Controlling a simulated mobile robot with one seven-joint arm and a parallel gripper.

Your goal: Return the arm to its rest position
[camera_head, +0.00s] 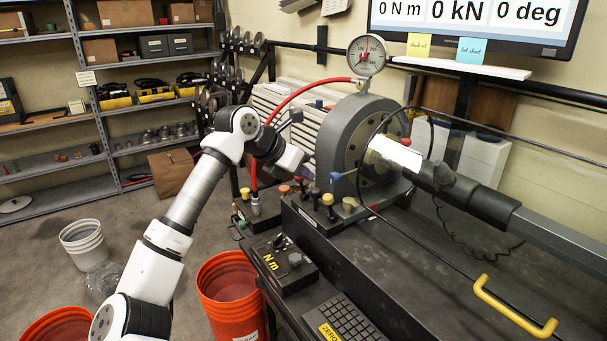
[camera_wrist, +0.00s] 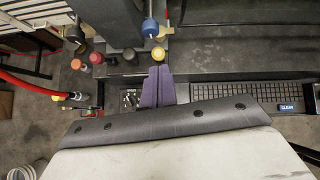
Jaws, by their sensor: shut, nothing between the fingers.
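My white arm (camera_head: 195,190) rises from the lower left of the head view and bends at a dark joint. My gripper (camera_head: 300,162) is at its end, in front of the grey round machine head (camera_head: 345,130) and above the knobs on the bench. In the wrist view the two purple fingers (camera_wrist: 156,82) lie side by side, shut and empty. They point toward the bench edge with its coloured knobs, and a dark curved cover (camera_wrist: 170,118) fills the space below them.
A dial gauge (camera_head: 367,55) and red hose (camera_head: 290,98) are close to my gripper. The bench holds a control box (camera_head: 283,262) and keyboard (camera_head: 343,318). Orange buckets (camera_head: 228,285) and a white bucket (camera_head: 84,243) stand on the floor. Shelves (camera_head: 60,120) line the back left.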

